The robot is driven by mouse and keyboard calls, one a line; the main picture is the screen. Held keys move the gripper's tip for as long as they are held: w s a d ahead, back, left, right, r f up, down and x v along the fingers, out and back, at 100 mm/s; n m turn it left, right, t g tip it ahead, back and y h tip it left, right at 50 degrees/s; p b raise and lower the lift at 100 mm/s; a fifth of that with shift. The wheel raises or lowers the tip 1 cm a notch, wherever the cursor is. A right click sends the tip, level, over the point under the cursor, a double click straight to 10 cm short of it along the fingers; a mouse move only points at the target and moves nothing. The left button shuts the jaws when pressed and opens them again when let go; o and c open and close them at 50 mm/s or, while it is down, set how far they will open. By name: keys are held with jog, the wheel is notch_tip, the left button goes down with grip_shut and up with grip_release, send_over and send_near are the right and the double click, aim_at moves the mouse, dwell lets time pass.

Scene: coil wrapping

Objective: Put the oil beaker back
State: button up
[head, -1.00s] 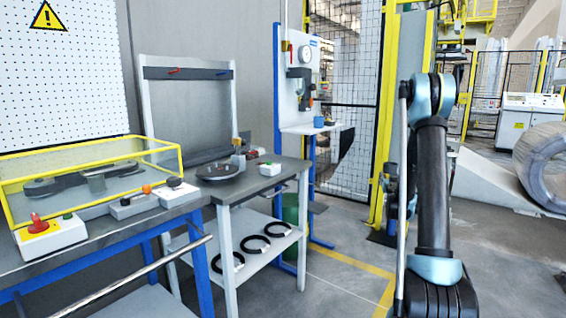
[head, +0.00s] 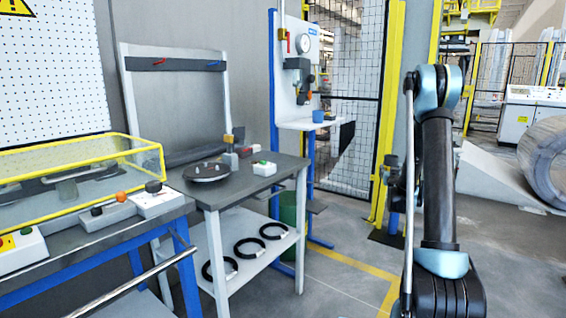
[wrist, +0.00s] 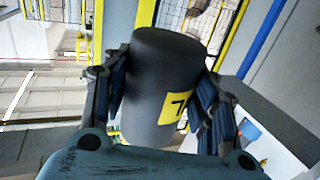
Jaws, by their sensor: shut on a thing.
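In the wrist view my gripper (wrist: 163,75) is shut on a dark grey cylinder with a yellow label, which I take to be the oil beaker (wrist: 150,95). Its two padded fingers press on the cylinder's left and right sides. The mark on the label is partly hidden by the right finger. I cannot see whether the beaker holds anything. In the head view my arm fills the right middle, and the gripper and beaker cannot be made out clearly there.
A blue cup (head: 317,116) stands on the shelf of a blue-framed station with a gauge (head: 303,43). A grey table (head: 225,195) carries a round dark plate (head: 210,171); black rings lie on its lower shelf. A yellow-framed guard (head: 80,150) is at left. Open floor (head: 345,275) lies ahead.

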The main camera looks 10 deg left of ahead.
jog(key=shift+a, duration=0.25)
